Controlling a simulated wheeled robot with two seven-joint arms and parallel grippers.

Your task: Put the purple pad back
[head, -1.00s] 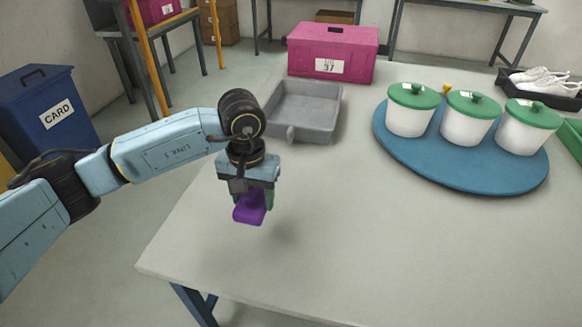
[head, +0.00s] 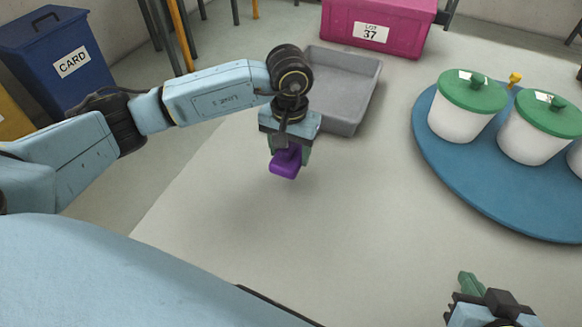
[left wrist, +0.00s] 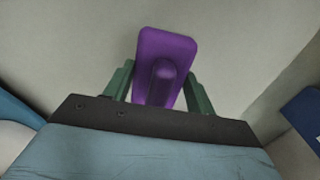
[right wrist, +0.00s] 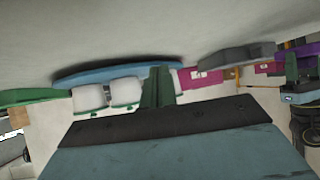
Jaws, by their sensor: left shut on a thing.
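The purple pad (head: 286,162) is in my left gripper (head: 289,150), held in the air above the table's left part, in front of the grey tray. In the left wrist view the pad (left wrist: 165,60) has a rounded raised grip between the two green fingers (left wrist: 158,90). My right gripper (head: 478,285) is at the lower right of the head view. In the right wrist view its green fingers (right wrist: 158,88) are together with nothing seen between them. The pad also shows at the right edge of that view (right wrist: 295,50).
A grey tray (head: 350,126) stands behind my left gripper. A blue round board (head: 470,190) carries white pots with green lids (head: 468,115) and a small yellow piece (head: 515,78). A magenta box (head: 375,25) is at the back. The table's middle (head: 340,220) is clear.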

